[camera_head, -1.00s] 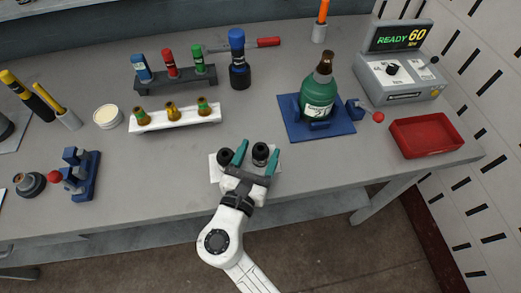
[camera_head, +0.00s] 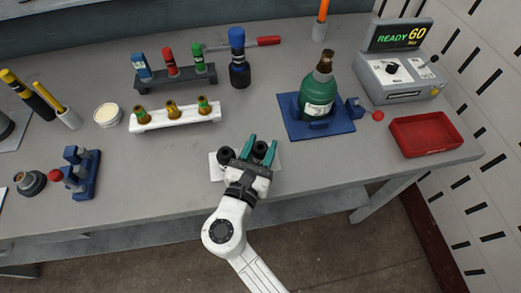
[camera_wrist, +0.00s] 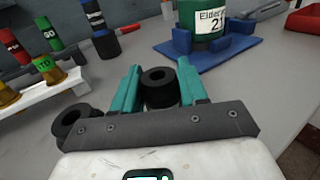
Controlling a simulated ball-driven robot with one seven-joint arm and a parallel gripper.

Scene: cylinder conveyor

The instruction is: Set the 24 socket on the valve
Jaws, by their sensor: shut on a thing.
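Two black sockets stand on a pale plate (camera_head: 216,172) near the table's front edge. The left socket (camera_head: 227,155) is outside my gripper; it also shows at the left of the wrist view (camera_wrist: 75,120). My gripper (camera_head: 260,148) has its teal fingers on either side of the right socket (camera_wrist: 158,85) and is shut on it, low at the plate. I cannot read a size on either socket. A green cylinder (camera_head: 319,98) with a dark brownish valve (camera_head: 325,60) on top stands upright in a blue holder (camera_head: 286,115), behind and right of my gripper.
A white rack (camera_head: 150,123) with several brass valves and a dark rack (camera_head: 175,80) with coloured tubes stand at the back left. A dark blue tool (camera_head: 238,60) stands upright beside them. A grey readout box (camera_head: 400,75) and red tray (camera_head: 425,135) are at right. Table between is clear.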

